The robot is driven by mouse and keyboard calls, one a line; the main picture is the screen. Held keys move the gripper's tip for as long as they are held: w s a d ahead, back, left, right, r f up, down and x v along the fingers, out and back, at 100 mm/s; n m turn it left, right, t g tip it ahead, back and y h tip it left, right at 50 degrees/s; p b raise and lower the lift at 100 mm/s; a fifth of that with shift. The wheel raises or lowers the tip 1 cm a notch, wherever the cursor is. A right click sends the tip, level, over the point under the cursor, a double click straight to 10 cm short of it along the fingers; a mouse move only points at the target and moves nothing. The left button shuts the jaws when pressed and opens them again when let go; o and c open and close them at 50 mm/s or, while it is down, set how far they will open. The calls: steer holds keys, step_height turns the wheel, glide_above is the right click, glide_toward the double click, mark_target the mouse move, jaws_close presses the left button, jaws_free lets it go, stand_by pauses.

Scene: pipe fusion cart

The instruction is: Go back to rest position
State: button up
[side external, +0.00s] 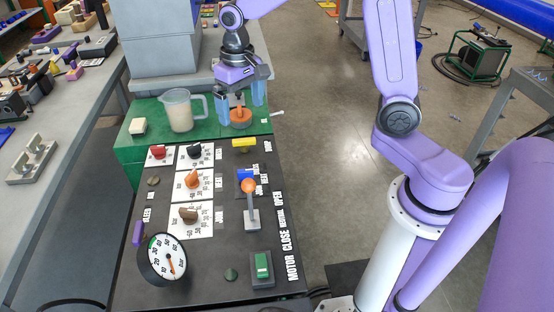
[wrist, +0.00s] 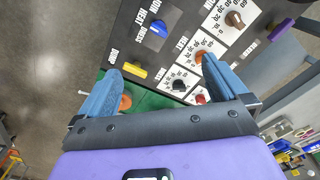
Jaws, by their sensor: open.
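My gripper (side external: 241,97) is at the far end of the cart, above the green shelf (side external: 137,150). Its blue fingers are spread, with an orange round knob-like part (side external: 241,117) low between them in the side view. The wrist view shows the open fingers (wrist: 160,90) with a wide gap and nothing gripped. The orange part shows just beside the left finger in the wrist view (wrist: 125,102). Whether a finger touches it I cannot tell.
The dark control panel (side external: 210,270) holds dials, a gauge (side external: 163,260), a lever with an orange ball (side external: 249,186) and a green switch (side external: 262,266). A clear pitcher (side external: 180,112) stands left of my gripper, near a cream block (side external: 138,126). Open floor lies to the right.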

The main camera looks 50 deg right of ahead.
steer(key=s+n, duration=1.3)
steer(key=s, duration=1.4)
steer(key=shift+s+d, duration=0.25)
steer(key=shift+d, duration=0.2)
steer(key=shift+r, duration=0.1)
steer(key=w+a+r+m, duration=0.1)
steer(key=w+a+m, duration=0.2)
steer(key=w+m, duration=0.55)
steer(key=m, duration=1.3)
glide_above(244, 139)
step_height(244, 139, down, 5)
step_height(244, 139, down, 17)
steer(key=shift+f, duration=0.1)
